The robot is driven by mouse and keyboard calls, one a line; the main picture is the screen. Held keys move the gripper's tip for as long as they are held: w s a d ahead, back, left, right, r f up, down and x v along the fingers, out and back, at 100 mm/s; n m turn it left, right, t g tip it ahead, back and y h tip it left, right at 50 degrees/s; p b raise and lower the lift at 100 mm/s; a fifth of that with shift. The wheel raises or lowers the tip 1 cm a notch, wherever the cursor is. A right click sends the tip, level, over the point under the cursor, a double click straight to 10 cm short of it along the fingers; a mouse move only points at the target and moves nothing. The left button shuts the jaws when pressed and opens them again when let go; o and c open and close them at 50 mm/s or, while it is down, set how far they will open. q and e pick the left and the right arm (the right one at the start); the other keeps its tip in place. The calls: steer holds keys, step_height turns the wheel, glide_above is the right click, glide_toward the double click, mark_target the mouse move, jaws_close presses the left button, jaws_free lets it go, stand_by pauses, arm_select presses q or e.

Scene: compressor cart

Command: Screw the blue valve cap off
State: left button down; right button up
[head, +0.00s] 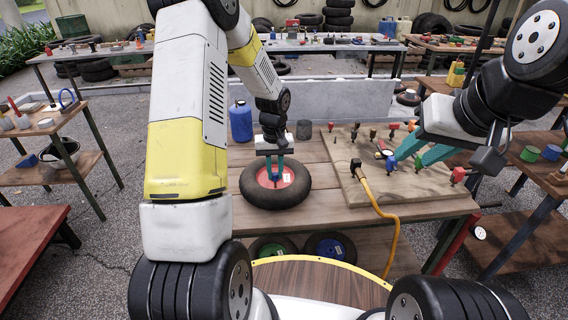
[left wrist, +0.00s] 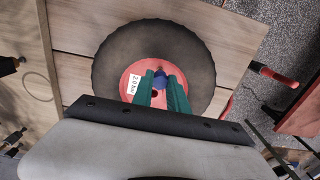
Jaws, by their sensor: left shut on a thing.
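The wheel (head: 296,192) lies flat on the wooden bench, a black tyre around a red hub. The blue valve cap (left wrist: 160,78) shows at the hub in the left wrist view, between the teal fingertips. My left gripper (head: 274,178) reaches down over the hub and is shut on the cap. The wheel's red hub also shows in the left wrist view (left wrist: 133,73), with a white label on it. I cannot tell whether the cap is still on its valve stem. My right gripper (head: 405,164) is open and empty above the wooden board, its teal fingers apart.
A wooden board (head: 350,188) with several coloured fittings and a gauge stands to the right of the wheel. A yellow hose (head: 374,201) hangs from it over the front edge. A blue canister (head: 240,122) stands behind the wheel. Side tables stand left and right.

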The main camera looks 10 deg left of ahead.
arm_select(q)
steer(key=n, duration=0.3)
steer(key=n, duration=0.3)
stand_by(0.3)
steer(key=shift+n, duration=0.3)
steer(key=shift+n, duration=1.5)
steer(key=n, duration=0.3)
